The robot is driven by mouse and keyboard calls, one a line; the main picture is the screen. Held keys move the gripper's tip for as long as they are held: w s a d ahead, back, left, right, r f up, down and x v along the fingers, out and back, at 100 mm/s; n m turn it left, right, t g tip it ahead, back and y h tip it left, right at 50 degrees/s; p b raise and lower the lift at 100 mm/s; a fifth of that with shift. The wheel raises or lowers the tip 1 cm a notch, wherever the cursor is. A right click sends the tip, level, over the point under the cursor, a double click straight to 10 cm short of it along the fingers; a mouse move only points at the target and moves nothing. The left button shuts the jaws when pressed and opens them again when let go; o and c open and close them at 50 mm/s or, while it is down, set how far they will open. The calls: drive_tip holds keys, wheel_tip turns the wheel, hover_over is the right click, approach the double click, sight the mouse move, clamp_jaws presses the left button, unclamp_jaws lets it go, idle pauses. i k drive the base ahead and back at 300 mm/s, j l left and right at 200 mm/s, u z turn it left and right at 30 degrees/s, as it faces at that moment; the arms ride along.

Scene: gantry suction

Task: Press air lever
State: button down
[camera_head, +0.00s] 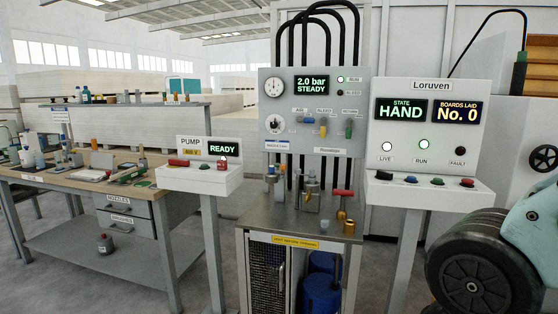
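The grey control panel (312,153) stands upright at the middle of the head view. The label AIR is on it, with a small blue lever (308,120) below that lies roughly sideways. The panel display (311,84) reads 2.0 bar STEADY. The levers are small, so their exact positions are hard to tell. My gripper is not in view.
A metal stand (300,215) with fittings and a red handle is below the panel. The READY pump box (199,178) is left, the HAND/No. 0 console (428,130) right. A workbench (100,180) stands far left. A large black round part fills the lower right.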

sight(306, 120)
drive_tip(key=i+j+u, duration=0.1)
drive_tip(key=i+u, duration=0.4)
drive_tip(key=i+l+u, duration=0.1)
drive_tip(key=i+u, duration=0.35)
drive_tip(key=i+j, duration=0.1)
drive_tip(key=i, duration=0.3)
drive_tip(key=i+j+u, duration=0.15)
drive_tip(key=i, duration=0.3)
drive_tip(key=i+j+z, duration=0.6)
drive_tip(key=i+z, duration=0.15)
drive_tip(key=i+j+z, duration=0.35)
drive_tip(key=j, duration=0.1)
